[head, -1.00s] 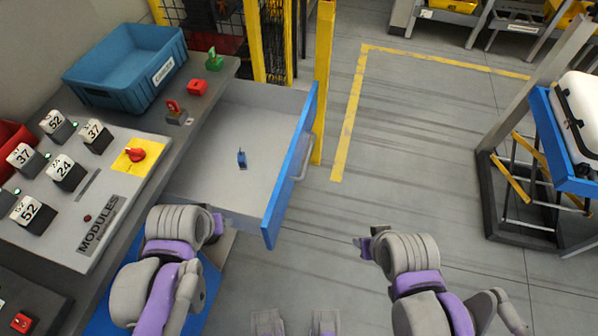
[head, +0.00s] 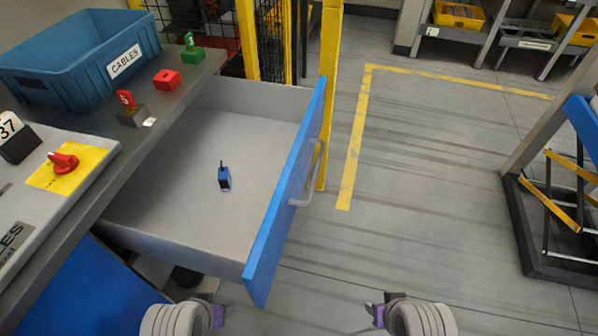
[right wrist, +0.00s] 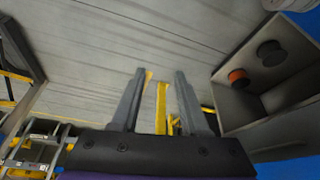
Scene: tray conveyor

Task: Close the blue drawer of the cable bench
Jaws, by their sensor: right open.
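The drawer stands pulled out of the bench, with a blue front panel (head: 286,200) and a grey inside. Its pale bar handle (head: 309,177) is on the outer face, facing right. A small blue object with a dark top (head: 224,178) is on the drawer floor. My left gripper (head: 207,299) is low in the head view, in front of the drawer's near side; its jaws are too hidden to judge. My right gripper (head: 372,304) is to the right of and nearer than the drawer front, apart from the handle. In the right wrist view its two fingers (right wrist: 159,98) are spread and empty.
A blue bin labelled CABLES (head: 35,75), red and green blocks and a red switch (head: 63,162) are on the bench top. A yellow post (head: 328,100) stands close behind the drawer. A trolley frame (head: 545,215) is at the right. The floor between is clear.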

